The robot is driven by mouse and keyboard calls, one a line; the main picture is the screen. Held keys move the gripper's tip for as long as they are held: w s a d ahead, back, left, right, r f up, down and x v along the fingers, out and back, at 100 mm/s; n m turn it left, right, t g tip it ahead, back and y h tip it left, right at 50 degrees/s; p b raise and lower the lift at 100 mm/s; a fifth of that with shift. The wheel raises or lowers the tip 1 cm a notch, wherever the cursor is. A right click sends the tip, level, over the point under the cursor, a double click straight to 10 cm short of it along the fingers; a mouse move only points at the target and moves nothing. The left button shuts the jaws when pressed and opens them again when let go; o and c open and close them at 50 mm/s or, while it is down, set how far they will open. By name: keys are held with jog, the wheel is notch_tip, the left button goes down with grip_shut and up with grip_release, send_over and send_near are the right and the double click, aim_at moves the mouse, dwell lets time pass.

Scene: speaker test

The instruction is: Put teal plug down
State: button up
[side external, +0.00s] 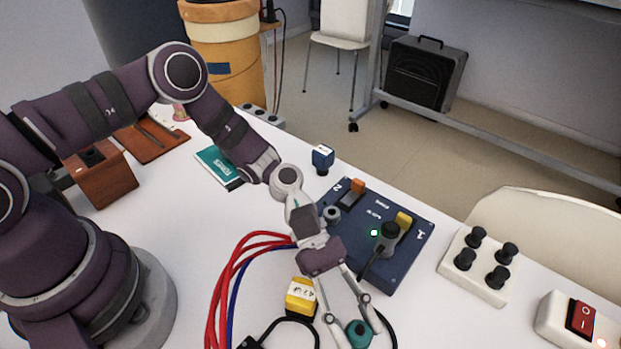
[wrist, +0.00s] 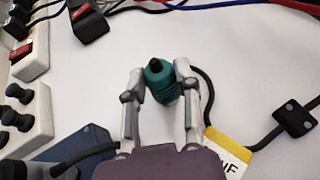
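The teal plug (side external: 358,334) is near the bottom edge of the side view, between my fingertips. In the wrist view the teal plug (wrist: 162,84) has a dark tip and sits between both fingers, which appear to touch its sides. My gripper (side external: 357,327) points down over the white table in front of the blue box. In the wrist view my gripper (wrist: 160,68) is closed to about the plug's width. Whether the plug's lower end touches the table is hard to tell.
The blue box (side external: 405,262) has a dark plug (side external: 388,234) on top. A yellow labelled block (side external: 301,296) stands left of my gripper, near red and blue cables (side external: 238,268). A white block (side external: 460,280) with black knobs and a red switch (side external: 581,318) lie right.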

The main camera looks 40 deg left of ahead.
grip_shut()
jog(key=shift+r, duration=0.15)
